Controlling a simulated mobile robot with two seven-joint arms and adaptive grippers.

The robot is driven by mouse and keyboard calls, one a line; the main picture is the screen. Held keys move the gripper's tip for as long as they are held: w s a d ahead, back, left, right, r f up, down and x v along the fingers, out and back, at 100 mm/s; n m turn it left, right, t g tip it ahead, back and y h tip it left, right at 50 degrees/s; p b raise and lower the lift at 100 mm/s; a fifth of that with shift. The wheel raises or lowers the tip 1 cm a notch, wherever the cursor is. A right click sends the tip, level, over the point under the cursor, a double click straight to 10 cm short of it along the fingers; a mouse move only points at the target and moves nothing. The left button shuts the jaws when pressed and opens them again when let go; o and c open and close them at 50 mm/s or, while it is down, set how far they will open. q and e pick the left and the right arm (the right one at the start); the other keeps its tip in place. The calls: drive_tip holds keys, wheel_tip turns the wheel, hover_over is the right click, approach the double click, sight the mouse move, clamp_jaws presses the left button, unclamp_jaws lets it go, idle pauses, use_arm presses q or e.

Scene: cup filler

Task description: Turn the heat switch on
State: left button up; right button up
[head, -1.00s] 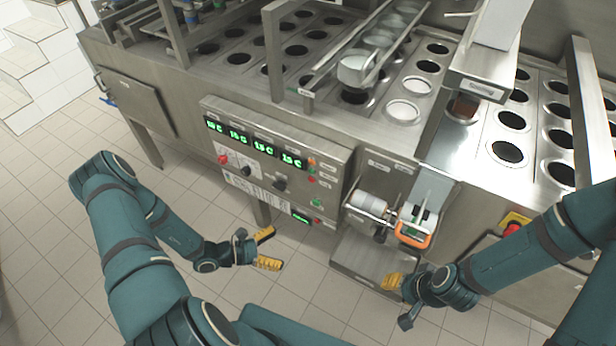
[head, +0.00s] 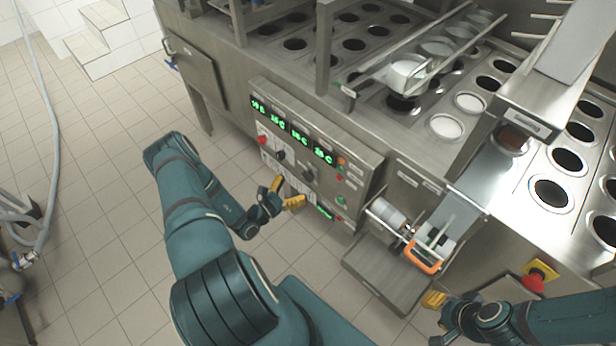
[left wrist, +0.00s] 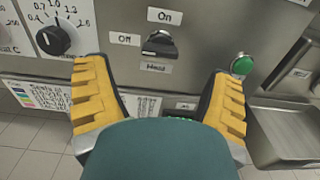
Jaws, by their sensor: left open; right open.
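The heat switch (left wrist: 160,43) is a black knob above a "Heat" label in the left wrist view, with "On" above it and "Off" to its left. Its handle looks about level, towards "Off". In the head view the switch (head: 309,174) is on the lower control panel (head: 325,150). My left gripper (head: 286,193) is open and empty in front of the panel, just left of and below the switch. In the left wrist view its yellow fingers (left wrist: 160,105) are spread below the switch, apart from it. My right gripper (head: 436,318) is open and empty at the lower right.
A black dial (left wrist: 53,40) is left of the switch, and a green button (left wrist: 242,64) is right of it. A red button (head: 262,140) is on the panel. A metal tray (head: 385,272) juts out below the orange-handled part (head: 422,258). An emergency stop (head: 535,280) is at right.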

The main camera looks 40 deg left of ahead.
sight(305, 178)
use_arm(q)
drive_tip(key=w, duration=0.7)
drive_tip(key=shift+d, duration=0.35)
drive_tip(key=c, duration=1.2)
